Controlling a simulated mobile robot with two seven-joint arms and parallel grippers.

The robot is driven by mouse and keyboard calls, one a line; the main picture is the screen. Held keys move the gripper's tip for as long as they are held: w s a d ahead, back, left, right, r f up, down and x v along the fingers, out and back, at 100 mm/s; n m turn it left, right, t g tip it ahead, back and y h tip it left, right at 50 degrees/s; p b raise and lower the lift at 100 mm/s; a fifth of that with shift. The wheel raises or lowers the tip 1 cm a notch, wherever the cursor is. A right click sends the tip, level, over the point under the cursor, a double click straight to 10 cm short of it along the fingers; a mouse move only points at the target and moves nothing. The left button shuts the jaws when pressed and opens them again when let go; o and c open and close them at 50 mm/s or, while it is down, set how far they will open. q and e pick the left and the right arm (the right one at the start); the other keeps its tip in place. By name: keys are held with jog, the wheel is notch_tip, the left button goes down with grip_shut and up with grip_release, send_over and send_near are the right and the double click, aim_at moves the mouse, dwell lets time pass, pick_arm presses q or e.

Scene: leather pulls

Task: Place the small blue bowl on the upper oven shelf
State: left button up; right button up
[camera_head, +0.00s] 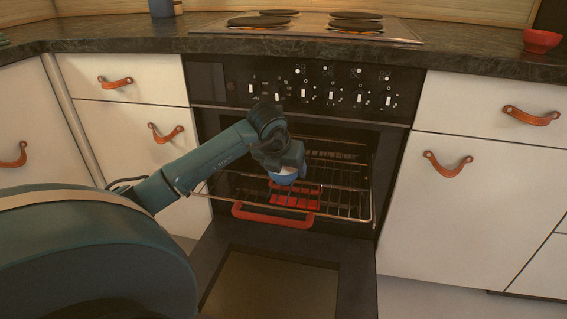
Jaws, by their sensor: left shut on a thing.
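The small blue bowl (286,176) shows just under my left gripper (285,168), in front of the oven opening. The gripper is shut on the bowl and hides part of it. The oven door (280,280) is folded down open. The upper oven shelf (345,203) is a wire rack that is pulled partly out, and the bowl is over it or close above it. I cannot tell whether the bowl touches the wires. A red thing (297,196) shows at the rack below the bowl. My right gripper is not in view.
The oven's control panel (318,86) with its knobs is above the opening. A stove top (310,26) is set in the dark counter (130,37). A red bowl (541,40) stands on the counter at the right. White cabinets with leather pulls (448,164) flank the oven.

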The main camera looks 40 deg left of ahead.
pick_arm(q)
jog(key=o, duration=1.1)
